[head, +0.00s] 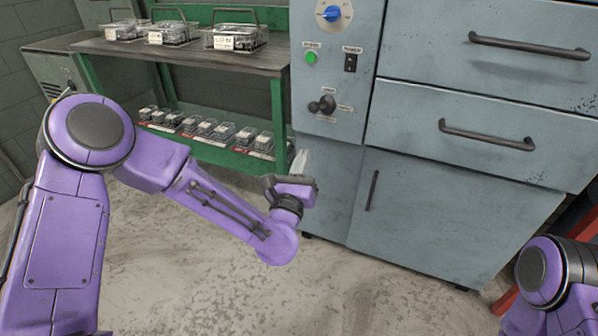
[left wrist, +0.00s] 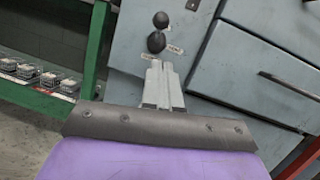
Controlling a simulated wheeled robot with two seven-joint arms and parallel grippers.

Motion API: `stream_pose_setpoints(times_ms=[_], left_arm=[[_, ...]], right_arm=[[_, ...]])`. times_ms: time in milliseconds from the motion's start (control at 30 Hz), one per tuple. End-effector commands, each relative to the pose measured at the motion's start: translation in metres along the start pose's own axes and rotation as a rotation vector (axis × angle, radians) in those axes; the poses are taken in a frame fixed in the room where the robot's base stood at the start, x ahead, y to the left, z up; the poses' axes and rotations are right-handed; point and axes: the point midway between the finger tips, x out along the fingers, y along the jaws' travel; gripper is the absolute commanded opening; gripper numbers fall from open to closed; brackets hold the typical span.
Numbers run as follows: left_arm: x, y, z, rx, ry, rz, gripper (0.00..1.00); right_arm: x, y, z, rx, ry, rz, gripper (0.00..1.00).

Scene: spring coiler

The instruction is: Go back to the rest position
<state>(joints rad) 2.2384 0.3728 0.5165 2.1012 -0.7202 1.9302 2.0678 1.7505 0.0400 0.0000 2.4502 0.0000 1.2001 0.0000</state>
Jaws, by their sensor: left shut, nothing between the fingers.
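My left gripper (head: 300,163) is in front of the lower part of the grey machine cabinet (head: 440,195), below its control panel. Its pale fingers are together with nothing between them. In the left wrist view the shut fingers (left wrist: 160,80) point at the cabinet front, just below a dark knob (left wrist: 156,42). No contact with the cabinet can be made out. Of my right arm, only a purple and black part shows at the lower right of the head view. My right gripper is out of view.
A green-framed bench (head: 185,55) holds wire-handled baskets (head: 235,38) on top and several small labelled parts on its lower shelf (head: 205,150). The panel has a blue dial (head: 332,13), a green button (head: 311,57) and a black lever (head: 322,105). The concrete floor (head: 350,290) is clear.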

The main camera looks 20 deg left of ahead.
Motion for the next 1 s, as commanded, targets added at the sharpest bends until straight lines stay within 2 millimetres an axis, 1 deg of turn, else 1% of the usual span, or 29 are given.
stream_pose_setpoints(times_ms=[33,100,200,633,733,767,833,867,933,967,1000], left_arm=[[-0.008,0.000,0.000,0.000,0.001,-0.001,0.00],[-0.016,0.000,0.001,0.000,0.000,-0.001,0.00],[-0.022,0.000,0.002,0.000,0.000,0.000,0.00],[-0.024,0.000,0.002,0.000,0.000,0.001,0.00],[-0.024,-0.001,0.001,0.059,0.002,-0.003,0.00],[-0.024,-0.002,0.000,0.114,0.006,-0.011,0.00],[-0.025,-0.006,-0.007,0.323,0.039,-0.036,0.00],[-0.028,-0.006,-0.013,0.447,0.068,-0.051,0.00],[-0.041,0.001,-0.040,0.801,0.168,-0.113,0.00],[-0.052,0.005,-0.058,0.965,0.225,-0.159,0.00],[-0.070,0.014,-0.084,1.182,0.306,-0.238,0.00]], right_arm=[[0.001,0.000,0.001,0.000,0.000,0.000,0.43],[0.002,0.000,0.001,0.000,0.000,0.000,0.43],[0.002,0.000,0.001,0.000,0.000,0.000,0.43],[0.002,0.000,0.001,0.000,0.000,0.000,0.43],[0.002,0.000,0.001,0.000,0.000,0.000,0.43],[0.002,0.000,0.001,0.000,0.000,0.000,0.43],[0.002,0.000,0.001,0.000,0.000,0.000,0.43],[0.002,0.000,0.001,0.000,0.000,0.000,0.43],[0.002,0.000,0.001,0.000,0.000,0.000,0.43],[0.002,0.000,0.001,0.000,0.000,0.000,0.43],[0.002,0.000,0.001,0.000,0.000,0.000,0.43]])
